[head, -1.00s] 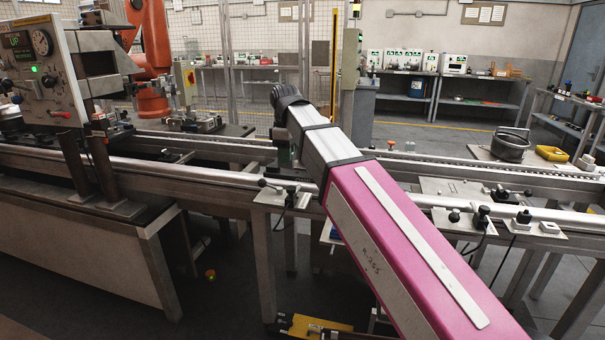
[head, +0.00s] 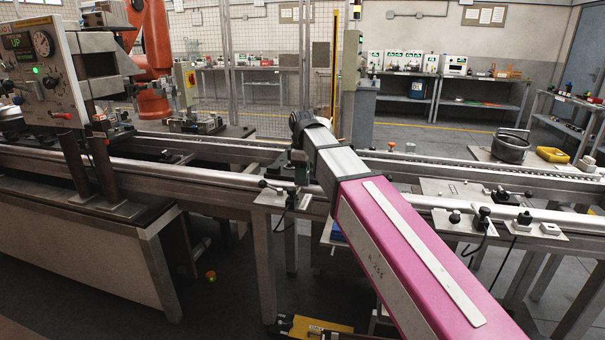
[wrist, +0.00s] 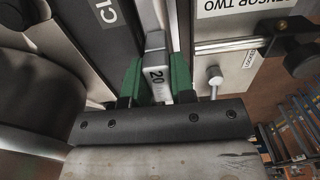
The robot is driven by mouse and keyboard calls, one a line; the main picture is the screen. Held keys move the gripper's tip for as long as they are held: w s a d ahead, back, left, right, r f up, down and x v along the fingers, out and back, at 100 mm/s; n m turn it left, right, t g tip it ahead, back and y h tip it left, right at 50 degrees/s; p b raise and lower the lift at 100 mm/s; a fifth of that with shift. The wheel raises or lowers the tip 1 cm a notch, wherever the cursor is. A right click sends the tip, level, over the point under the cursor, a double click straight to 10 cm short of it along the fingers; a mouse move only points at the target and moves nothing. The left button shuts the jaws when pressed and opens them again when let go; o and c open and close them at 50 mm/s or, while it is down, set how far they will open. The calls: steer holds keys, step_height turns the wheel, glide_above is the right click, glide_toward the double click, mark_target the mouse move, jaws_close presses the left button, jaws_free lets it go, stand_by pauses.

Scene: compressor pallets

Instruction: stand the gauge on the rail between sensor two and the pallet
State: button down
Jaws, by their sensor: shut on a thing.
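My gripper (wrist: 157,76) has green fingers and is shut on the gauge (wrist: 158,88), a pale narrow block marked 20, in the wrist view. The gauge is in line with a grey metal strip between two plates; I cannot tell if it touches the rail. Sensor two (wrist: 230,45) lies to its right, a metal rod with a black knob, beside a white SENSOR TWO label. A dark plate with a partly cut-off label lies to its left; I cannot tell if it is the pallet. In the head view my arm largely hides the gripper; the rail (head: 215,172) runs across.
In the head view, more sensor brackets (head: 483,218) stand on the rail's near side at right. A control panel (head: 40,65) on posts stands at left, with an orange robot (head: 150,60) behind.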

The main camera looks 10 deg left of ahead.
steer(key=c, duration=1)
jaws_free()
steer(key=shift+f, duration=0.1)
steer(key=shift+o, duration=0.2)
step_height(320, 180, up, 12)
